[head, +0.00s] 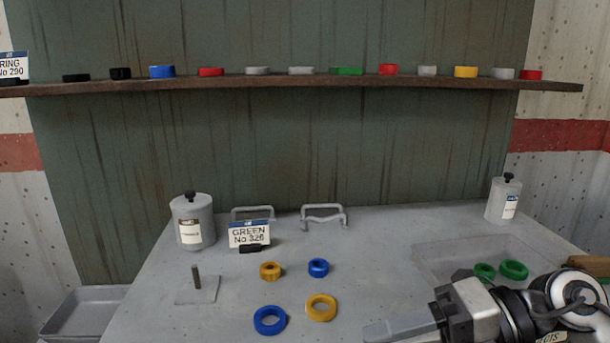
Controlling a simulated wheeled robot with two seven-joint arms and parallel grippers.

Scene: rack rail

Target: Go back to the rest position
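My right gripper (400,327) comes in from the right at the lower edge, over the front right of the grey table. Its grey fingers point left and overlap in this view, so I cannot see whether they are apart; no ring shows in them. My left gripper is not in view. Two blue rings (269,320) and two yellow-orange rings (321,307) lie on the table left of the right gripper. Two green rings (513,270) lie in a shallow recess at the right, behind my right arm.
A post on a square base (197,287) stands at the left. A sign reading GREEN No 326 (249,234), two grey handles (323,216) and lidded canisters (193,222) are towards the back. A shelf (300,83) holds several coloured rings. A grey tray (85,312) is lower left.

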